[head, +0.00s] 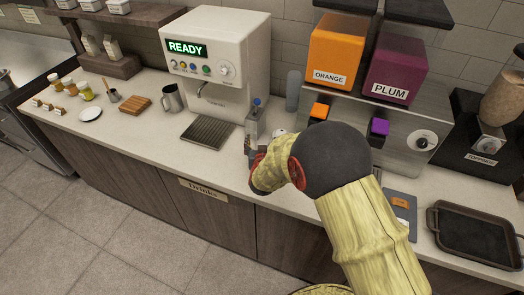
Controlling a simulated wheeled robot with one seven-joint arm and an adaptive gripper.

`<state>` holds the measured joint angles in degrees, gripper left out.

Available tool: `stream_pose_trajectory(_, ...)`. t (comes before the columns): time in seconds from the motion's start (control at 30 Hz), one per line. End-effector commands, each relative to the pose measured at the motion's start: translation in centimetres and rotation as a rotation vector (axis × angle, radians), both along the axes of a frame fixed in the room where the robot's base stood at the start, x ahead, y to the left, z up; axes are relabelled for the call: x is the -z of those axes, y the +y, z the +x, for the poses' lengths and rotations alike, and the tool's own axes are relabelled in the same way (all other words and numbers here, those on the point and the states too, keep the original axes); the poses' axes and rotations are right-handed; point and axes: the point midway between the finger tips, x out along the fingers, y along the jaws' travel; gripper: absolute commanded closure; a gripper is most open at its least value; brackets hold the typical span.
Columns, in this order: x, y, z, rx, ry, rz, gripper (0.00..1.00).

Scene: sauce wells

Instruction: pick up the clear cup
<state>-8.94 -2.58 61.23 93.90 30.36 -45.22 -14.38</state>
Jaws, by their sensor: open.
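I cannot make out the clear cup for certain; my arm covers part of the counter in front of the juice dispenser. A small pale shape (280,132) shows just behind my wrist, too hidden to identify. My gripper (252,154) is over the counter, right of the coffee machine and in front of a grey upright fixture with a blue top (255,118). My gripper is open. Its fingertips are small and partly hidden by my wrist, and I see nothing held between them.
The white coffee machine (224,55) reads READY, with a drip tray (208,132) in front. A steel pitcher (172,98) stands left of it. Orange (338,50) and plum (396,68) dispensers stand behind my arm. A dark tray (436,222) is at right. The front counter strip is clear.

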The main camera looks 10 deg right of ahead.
Motion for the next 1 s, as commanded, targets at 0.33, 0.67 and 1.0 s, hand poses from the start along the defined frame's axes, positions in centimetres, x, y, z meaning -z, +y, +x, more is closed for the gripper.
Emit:
stream_pose_trajectory(0.33, 0.36, -0.29, 1.15, -0.001, 0.000, 0.000, 0.31)
stream_pose_trajectory(0.67, 0.36, -0.28, 1.13, -0.001, 0.000, 0.000, 0.48)
stream_pose_trajectory(1.0, 0.36, -0.28, 1.12, -0.001, 0.000, 0.000, 0.67)
